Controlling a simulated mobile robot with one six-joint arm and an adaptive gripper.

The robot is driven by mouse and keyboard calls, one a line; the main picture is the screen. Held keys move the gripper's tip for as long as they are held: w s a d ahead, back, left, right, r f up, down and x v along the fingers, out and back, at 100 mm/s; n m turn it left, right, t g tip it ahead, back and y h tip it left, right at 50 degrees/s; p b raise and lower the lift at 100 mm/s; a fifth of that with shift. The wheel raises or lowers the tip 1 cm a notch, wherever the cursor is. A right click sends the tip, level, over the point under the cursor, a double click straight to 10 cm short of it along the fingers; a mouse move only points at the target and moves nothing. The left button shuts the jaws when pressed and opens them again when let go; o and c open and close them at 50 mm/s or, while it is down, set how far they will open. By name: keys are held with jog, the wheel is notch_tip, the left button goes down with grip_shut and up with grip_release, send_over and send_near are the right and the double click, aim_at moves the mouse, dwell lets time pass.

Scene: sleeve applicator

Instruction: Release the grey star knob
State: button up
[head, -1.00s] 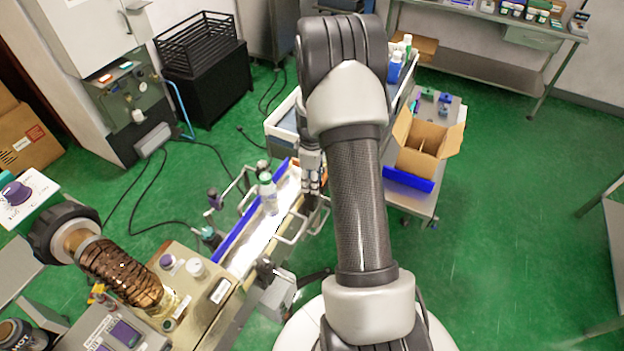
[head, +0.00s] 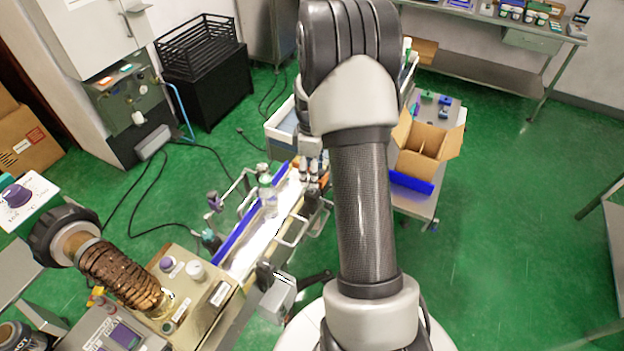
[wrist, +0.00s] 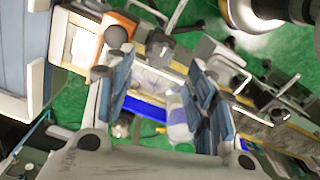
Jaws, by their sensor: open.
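My gripper (head: 313,186) points down over the right side of the bright conveyor (head: 238,262), partly covered by my arm. In the wrist view its two blue-grey fingers (wrist: 160,78) stand wide apart, with nothing clasped between them. A dark grey knob-like part (wrist: 160,47) shows beyond the fingertips, apart from them; I cannot tell for certain that it is the grey star knob. In the head view a dark part (head: 316,201) sits just below the gripper at the conveyor's side, too small to make out its shape.
A bottle (head: 267,194) stands on the conveyor, left of my gripper; it also shows in the wrist view (wrist: 178,122). Metal guide rails (head: 291,229) and dark posts line the conveyor. An open carton (head: 423,146) stands on a cart to the right. Green floor is clear farther right.

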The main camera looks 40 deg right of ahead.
notch_tip(320, 180, up, 7)
jog(key=shift+f, duration=0.2)
dwell(0.5)
